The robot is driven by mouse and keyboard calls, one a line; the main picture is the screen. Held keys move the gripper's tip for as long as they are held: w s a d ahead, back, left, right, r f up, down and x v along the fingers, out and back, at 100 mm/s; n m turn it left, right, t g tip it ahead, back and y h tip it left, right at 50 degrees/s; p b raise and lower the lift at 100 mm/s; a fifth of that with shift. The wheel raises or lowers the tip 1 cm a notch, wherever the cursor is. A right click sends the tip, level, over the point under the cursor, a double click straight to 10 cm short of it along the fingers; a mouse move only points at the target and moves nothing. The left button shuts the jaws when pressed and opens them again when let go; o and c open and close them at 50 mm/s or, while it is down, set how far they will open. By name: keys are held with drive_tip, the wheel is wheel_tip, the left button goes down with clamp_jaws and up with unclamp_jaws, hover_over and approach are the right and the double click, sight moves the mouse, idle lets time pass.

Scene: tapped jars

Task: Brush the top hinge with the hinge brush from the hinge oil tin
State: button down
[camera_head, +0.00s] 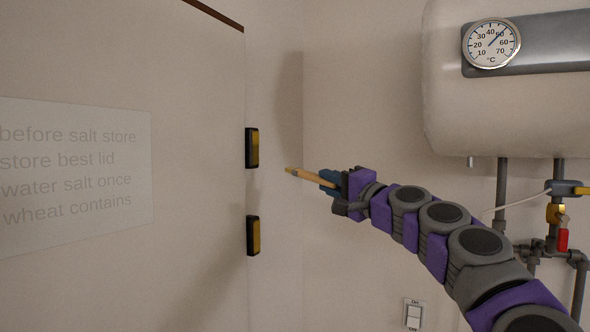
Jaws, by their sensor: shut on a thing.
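My gripper (331,181) is shut on the hinge brush (305,175), a thin wooden-coloured stick with a darker tip pointing left. The brush is raised in the air and its tip appears a little to the right of the hinges in the picture. The top hinge (252,148) is a black and brass-yellow piece on the edge of the pale door panel at left. A lower hinge (253,236) of the same look sits below it. I cannot tell how far the tip is from the hinges in depth. The hinge oil tin does not show in this view.
A white water heater (450,120) with a temperature dial (491,44) hangs at the upper right. Grey pipes (502,185) and a red-handled valve (562,239) are below it. A wall switch (413,314) is low down. A printed sheet (75,175) is on the panel.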

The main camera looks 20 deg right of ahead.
drive_tip(key=shift+w+a, duration=0.1)
drive_tip(key=shift+a, duration=0.05)
drive_tip(key=w+a, duration=0.4)
drive_tip(key=w, duration=0.1)
drive_tip(key=shift+w+a, duration=0.25)
drive_tip(key=shift+w, duration=0.05)
drive_tip(key=shift+w+a, duration=0.45)
drive_tip(key=shift+w, duration=0.2)
idle(1.0)
drive_tip(key=shift+r+p, duration=0.1)
drive_tip(key=shift+p, duration=0.25)
drive_tip(key=shift+r+p, duration=2.85)
drive_tip(key=shift+r, duration=0.6)
wheel_tip(320, 180, down, 7)
drive_tip(key=b, duration=0.6)
drive_tip(key=shift+s, duration=0.1)
